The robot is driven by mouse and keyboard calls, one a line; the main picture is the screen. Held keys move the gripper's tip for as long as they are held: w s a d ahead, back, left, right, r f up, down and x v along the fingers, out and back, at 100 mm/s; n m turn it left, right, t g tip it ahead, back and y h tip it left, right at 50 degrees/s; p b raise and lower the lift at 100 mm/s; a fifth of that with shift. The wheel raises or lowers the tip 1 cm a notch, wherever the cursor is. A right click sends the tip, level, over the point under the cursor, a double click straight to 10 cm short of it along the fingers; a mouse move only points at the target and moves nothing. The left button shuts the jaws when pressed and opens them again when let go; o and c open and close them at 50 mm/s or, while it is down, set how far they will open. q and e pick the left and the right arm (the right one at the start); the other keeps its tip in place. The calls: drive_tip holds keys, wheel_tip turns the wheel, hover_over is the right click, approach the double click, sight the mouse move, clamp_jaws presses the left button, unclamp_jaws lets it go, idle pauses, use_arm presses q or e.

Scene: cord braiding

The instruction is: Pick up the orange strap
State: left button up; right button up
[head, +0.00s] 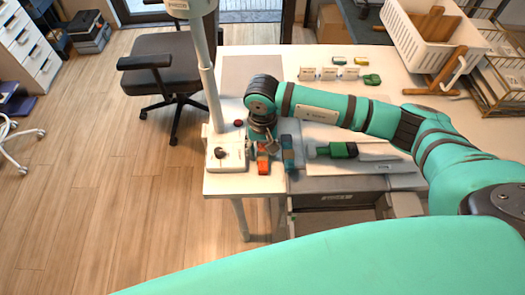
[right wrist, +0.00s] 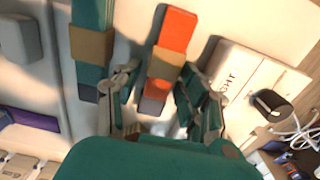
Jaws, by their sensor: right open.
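The orange strap (head: 263,165) lies near the front left of the white table, beside a teal strap (head: 287,150). In the right wrist view the orange strap (right wrist: 176,28) has a tan band and a grey part. My right gripper (head: 262,146) is over the strap. In the right wrist view its two fingers (right wrist: 160,102) stand apart, one on each side of the strap, with gaps visible. The teal strap (right wrist: 90,45) lies left of the fingers there. My left gripper is not in view.
A white fixture (head: 226,160) with a dark knob and a post stands just left of the strap. A green tool (head: 336,150) lies to the right. Small white cards (head: 329,74) and a white basket (head: 428,38) are farther back. The table's front edge is close.

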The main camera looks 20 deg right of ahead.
clamp_jaws()
drive_tip(key=shift+r, duration=0.15)
